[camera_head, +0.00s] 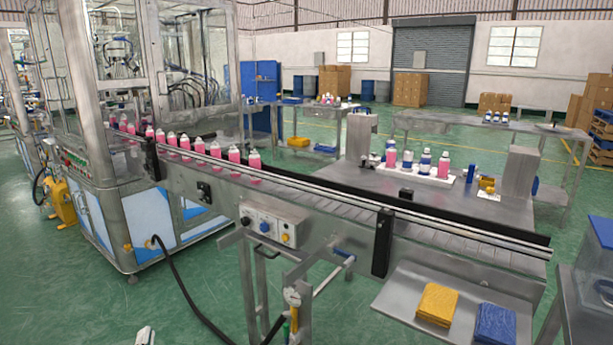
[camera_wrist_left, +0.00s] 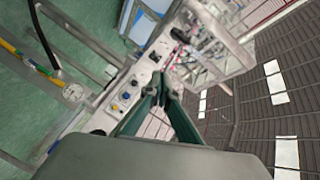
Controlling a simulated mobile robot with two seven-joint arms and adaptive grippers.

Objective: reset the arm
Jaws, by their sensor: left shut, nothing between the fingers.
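My left gripper (camera_head: 145,336) just shows as a small pale tip at the bottom edge of the head view, left of centre and in front of the conveyor. In the left wrist view its dark green fingers (camera_wrist_left: 157,90) come together at the tips with nothing between them. The gripper hangs clear of the bottles and the conveyor. My right gripper is in neither view.
A conveyor (camera_head: 340,200) carries several pink bottles (camera_head: 215,150) out of a glazed machine (camera_head: 105,110). Its control box (camera_head: 272,225) faces me. A steel shelf (camera_head: 395,300) holds a yellow cloth (camera_head: 437,303) and a blue cloth (camera_head: 495,324). Green floor lies lower left.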

